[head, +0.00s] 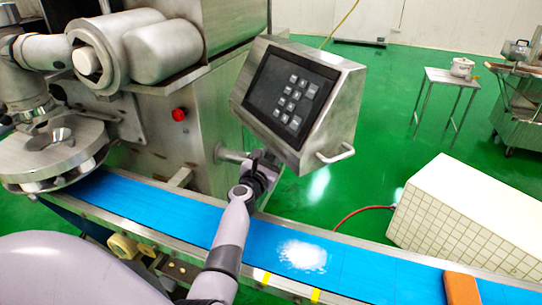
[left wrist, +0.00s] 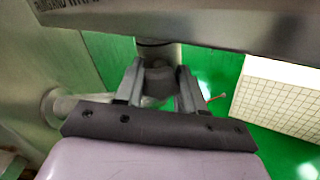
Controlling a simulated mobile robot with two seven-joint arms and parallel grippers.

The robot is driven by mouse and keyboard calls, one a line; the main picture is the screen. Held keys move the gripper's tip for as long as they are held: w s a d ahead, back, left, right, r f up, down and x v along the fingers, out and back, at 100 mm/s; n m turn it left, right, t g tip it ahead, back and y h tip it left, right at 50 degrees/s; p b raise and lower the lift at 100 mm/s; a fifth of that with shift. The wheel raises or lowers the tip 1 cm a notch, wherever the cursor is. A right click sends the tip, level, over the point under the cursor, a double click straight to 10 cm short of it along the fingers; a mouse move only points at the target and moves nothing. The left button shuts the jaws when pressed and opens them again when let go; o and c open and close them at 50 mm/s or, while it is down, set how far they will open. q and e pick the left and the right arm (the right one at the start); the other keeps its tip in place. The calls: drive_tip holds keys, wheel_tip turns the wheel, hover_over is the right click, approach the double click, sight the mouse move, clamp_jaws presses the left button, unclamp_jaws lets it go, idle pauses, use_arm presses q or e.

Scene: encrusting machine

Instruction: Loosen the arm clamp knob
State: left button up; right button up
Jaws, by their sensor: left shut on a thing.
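The arm clamp knob (left wrist: 156,90) is a dark grey, rounded piece under the control panel, at the lower end of a short metal post in the left wrist view. My left gripper (left wrist: 158,92) is shut on it, with one finger on each side. In the head view my left gripper (head: 264,166) is below the control panel (head: 292,95), next to the panel's support arm. The knob is mostly hidden there by the gripper and the panel. My right gripper is not in view.
The panel's lower edge and handle (head: 337,154) are close above and right of my gripper. A blue conveyor belt (head: 190,212) with white powder runs beneath my forearm. A red button (head: 178,114) is on the machine. A white tiled block (head: 470,215) stands at right.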

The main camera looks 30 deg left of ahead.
use_arm(q)
drive_tip(key=shift+s+a+f, duration=0.1)
drive_tip(key=shift+a+f, duration=0.05)
drive_tip(key=shift+a, duration=0.05)
drive_tip(key=o, duration=1)
drive_tip(key=shift+o, duration=0.2)
drive_tip(key=shift+d, duration=0.1)
